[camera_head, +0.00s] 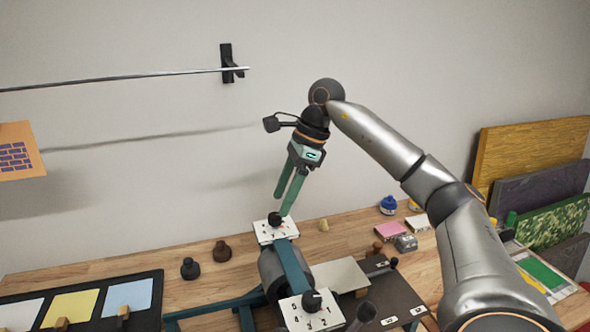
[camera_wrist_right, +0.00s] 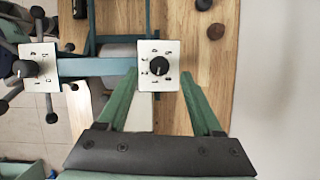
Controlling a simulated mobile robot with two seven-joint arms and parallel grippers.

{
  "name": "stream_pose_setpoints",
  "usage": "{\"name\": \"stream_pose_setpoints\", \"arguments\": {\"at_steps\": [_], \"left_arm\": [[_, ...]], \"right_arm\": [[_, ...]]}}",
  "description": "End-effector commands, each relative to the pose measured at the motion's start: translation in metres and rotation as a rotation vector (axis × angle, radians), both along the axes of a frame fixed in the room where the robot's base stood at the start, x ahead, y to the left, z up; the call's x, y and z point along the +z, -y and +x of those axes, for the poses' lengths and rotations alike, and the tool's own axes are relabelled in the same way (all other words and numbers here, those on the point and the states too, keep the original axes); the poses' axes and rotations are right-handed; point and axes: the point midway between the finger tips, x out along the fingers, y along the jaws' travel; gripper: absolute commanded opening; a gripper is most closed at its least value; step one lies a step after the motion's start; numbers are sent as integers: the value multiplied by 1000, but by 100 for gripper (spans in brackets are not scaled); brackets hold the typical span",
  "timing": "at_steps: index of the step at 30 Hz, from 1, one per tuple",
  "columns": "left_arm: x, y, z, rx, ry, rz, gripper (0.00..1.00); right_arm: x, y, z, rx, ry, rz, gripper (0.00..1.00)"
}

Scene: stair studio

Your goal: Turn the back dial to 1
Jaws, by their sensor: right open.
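The back dial is a black round knob (camera_head: 275,218) on a white numbered plate (camera_head: 277,233), at the far end of a blue-green frame. In the right wrist view the knob (camera_wrist_right: 159,66) sits between the fingertips, seen from above. My right gripper (camera_head: 281,204) points down over this dial, its green fingers open and on either side of the knob in the wrist view. I cannot tell whether they touch it. The number the knob points to is too small to read surely. My left gripper is not in view.
A second dial (camera_head: 312,300) on a white plate stands at the front of the same frame; it also shows in the wrist view (camera_wrist_right: 27,68). Dark knobs (camera_head: 190,268) stand on the wooden table left of the frame. A black tray with coloured squares (camera_head: 128,295) lies further left.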

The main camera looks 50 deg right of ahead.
Motion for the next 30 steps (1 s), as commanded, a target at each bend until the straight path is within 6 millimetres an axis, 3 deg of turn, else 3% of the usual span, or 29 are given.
{"name": "stream_pose_setpoints", "arguments": {"at_steps": [3, 9, 17, 30], "left_arm": [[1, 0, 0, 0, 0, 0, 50], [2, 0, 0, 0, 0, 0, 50], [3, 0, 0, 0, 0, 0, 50], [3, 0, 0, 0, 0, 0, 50]], "right_arm": [[30, 9, -5, -1, 7, 3, 67], [66, 22, -15, 1, 2, 1, 67], [80, 27, -18, 1, 1, 1, 67], [81, 28, -19, 0, -1, 1, 67]]}}
